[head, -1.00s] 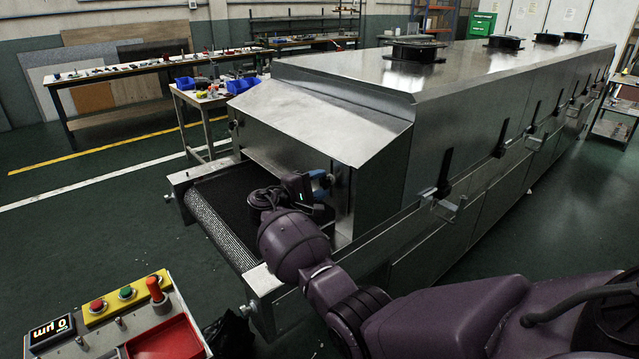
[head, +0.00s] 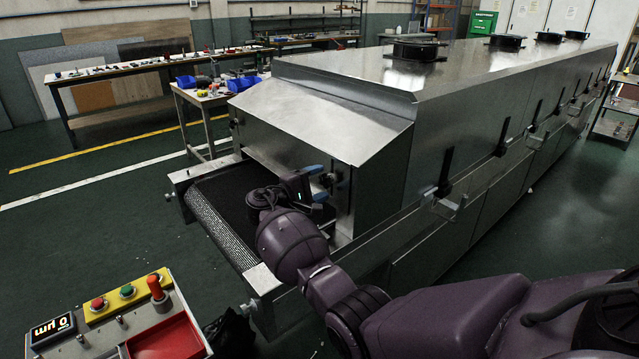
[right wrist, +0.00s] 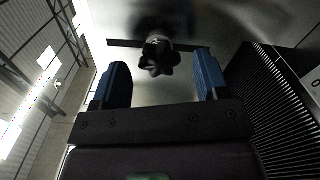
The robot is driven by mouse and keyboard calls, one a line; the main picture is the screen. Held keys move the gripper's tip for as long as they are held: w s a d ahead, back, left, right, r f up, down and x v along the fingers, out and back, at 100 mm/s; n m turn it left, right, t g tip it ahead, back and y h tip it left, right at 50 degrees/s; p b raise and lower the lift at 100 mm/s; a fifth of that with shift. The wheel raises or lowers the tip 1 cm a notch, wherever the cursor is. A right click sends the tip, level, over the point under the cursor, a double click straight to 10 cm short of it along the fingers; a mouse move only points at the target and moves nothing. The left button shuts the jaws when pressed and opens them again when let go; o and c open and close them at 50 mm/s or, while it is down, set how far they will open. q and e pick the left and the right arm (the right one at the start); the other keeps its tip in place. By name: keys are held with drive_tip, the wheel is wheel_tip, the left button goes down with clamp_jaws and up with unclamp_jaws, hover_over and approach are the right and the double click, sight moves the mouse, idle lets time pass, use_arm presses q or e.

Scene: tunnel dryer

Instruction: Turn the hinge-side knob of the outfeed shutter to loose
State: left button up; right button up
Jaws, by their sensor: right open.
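A dark lobed knob (right wrist: 158,55) sits on a bare metal face in the right wrist view, with a dark bar (right wrist: 125,43) behind it. It also shows small and dark in the head view (head: 328,180), at the dryer's near-end opening. My right gripper (head: 318,184) is open in front of it. In the right wrist view its two blue fingers (right wrist: 162,78) stand wide apart with nothing between them, and the knob is just beyond the tips, between their lines. I cannot read the knob's setting or tell which side is the hinge. My left gripper is out of view.
A dark mesh conveyor belt (head: 222,205) runs out below the gripper. The sheet-metal hood (head: 320,125) slopes above it, and the dryer's side wall (head: 384,190) stands to the right. A control box (head: 110,325) is at the lower left.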

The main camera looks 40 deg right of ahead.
drive_tip(key=a, duration=1)
drive_tip(key=shift+s, duration=0.4)
drive_tip(key=shift+a, duration=0.1)
